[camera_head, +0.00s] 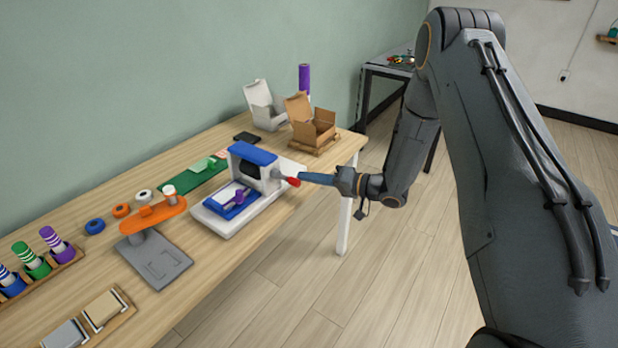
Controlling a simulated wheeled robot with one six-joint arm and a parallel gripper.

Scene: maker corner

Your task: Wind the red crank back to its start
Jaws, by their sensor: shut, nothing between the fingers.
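The red crank (292,182) sticks out from the right side of a white machine with a blue top (252,154). The machine stands near the table's front edge. A blue tray (232,209) with a purple piece (239,196) sits in its front part. My gripper (302,178) reaches in from the right, with its blue fingers shut and their tips right by the crank's red handle. I cannot tell whether they touch it. Nothing shows held between the fingers. The crank's far side and its joint to the machine are partly hidden.
An orange-topped stand on a grey base (165,262) is left of the machine. An open cardboard box (312,130) and a white box (264,110) stand behind it. Several striped cylinders stand in a wooden rack at far left. Open floor (300,270) lies in front of the table.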

